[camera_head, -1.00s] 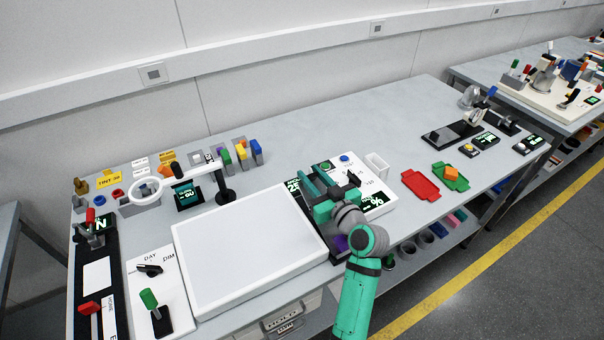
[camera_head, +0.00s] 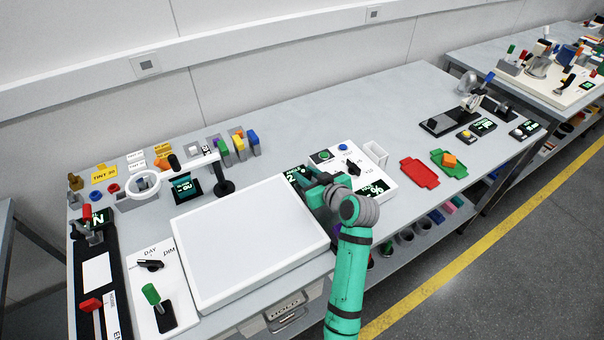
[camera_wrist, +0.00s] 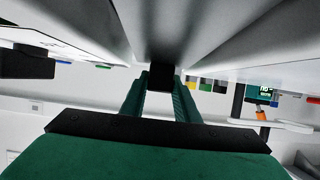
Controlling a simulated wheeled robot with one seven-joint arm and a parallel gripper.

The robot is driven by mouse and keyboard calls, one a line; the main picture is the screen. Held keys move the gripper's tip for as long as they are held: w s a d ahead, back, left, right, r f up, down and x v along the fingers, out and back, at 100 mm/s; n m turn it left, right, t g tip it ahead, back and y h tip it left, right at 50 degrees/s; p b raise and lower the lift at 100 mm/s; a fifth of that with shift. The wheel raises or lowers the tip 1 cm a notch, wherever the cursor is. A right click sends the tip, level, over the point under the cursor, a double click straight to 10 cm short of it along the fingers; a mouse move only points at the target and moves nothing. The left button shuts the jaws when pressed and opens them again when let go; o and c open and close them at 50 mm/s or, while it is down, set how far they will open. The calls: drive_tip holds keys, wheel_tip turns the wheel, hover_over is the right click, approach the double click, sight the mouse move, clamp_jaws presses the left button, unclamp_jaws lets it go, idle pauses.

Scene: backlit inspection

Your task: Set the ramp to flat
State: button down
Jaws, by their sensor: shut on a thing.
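My gripper (camera_head: 308,183) is at the right edge of the white light panel, in front of a small display (camera_head: 292,174) with green digits that look like a 2 with a degree sign. In the wrist view, the two green fingers of my gripper (camera_wrist: 160,88) are closed on a small dark piece (camera_wrist: 161,78), seemingly a handle. The ramp itself is mostly hidden behind my gripper and forearm, so I cannot see its tilt directly.
The white light panel (camera_head: 245,245) fills the bench left of my gripper. A white control board (camera_head: 372,184) with knobs and a percent display lies just right. Red (camera_head: 418,174) and green (camera_head: 444,159) trays lie farther right.

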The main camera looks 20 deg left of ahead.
drive_tip(key=c, duration=1.4)
unclamp_jaws()
drive_tip(key=shift+o, duration=0.2)
drive_tip(key=shift+r, duration=0.1)
drive_tip(key=v, duration=1)
drive_tip(key=shift+s+d, duration=0.25)
drive_tip(key=shift+d, duration=0.1)
